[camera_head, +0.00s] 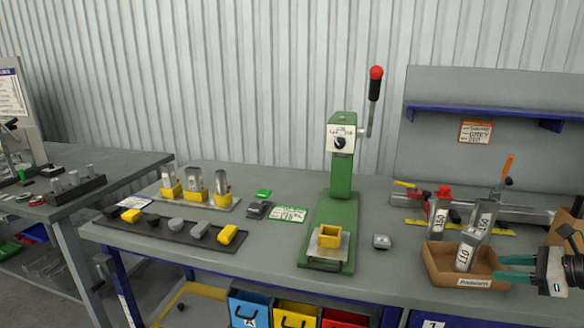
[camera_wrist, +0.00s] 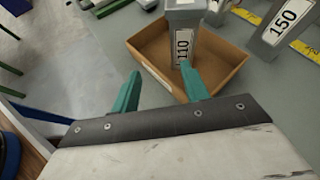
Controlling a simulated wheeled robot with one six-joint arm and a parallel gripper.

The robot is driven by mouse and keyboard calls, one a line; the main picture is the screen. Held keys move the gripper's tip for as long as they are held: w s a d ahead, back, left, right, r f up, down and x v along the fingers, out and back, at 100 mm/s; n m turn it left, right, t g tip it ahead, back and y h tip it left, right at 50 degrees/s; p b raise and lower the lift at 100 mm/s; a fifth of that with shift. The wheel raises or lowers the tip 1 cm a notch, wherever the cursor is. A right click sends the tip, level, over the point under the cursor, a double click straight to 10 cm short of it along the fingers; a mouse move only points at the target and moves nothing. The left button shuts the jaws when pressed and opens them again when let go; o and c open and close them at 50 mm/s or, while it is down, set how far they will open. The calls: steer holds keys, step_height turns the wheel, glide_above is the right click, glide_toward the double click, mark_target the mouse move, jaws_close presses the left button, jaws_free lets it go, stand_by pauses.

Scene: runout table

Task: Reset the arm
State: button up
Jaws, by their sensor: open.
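My gripper (camera_head: 499,267) is at the right of the picture, with two teal fingers pointing left at the cardboard tray. In the wrist view my gripper (camera_wrist: 160,70) is open with nothing between its fingers. A grey block labelled 110 (camera_head: 465,256) stands upright in the tray; in the wrist view this 110 block (camera_wrist: 184,20) is just beyond the right fingertip. I cannot tell whether they touch. Most of my arm is outside the head view.
The cardboard tray (camera_head: 434,266) sits near the bench's front edge; blocks labelled 150 (camera_head: 438,222) stand behind it. A green press (camera_head: 341,190) with a red-knobbed lever rises mid-bench. A blue-edged shelf (camera_head: 480,115) is behind. Coloured bins (camera_head: 250,310) hang below the bench front.

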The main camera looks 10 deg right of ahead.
steer(key=s+a+r+n+g+h, duration=0.2)
steer(key=s+a+r+n+g, duration=0.1)
steer(key=a+n, duration=0.6)
steer(key=s+a+r+n+g+h, duration=0.2)
steer(key=s+a+r+n, duration=0.3)
steer(key=a+n, duration=0.5)
steer(key=s+a+r+n+g+h, duration=0.2)
steer(key=s+a+r+n+g, duration=0.2)
steer(key=a+n, duration=0.5)
steer(key=a, duration=0.4)
steer(key=shift+s+n+g, duration=0.3)
steer(key=shift+g, duration=0.1)
steer(key=shift+r, duration=0.1)
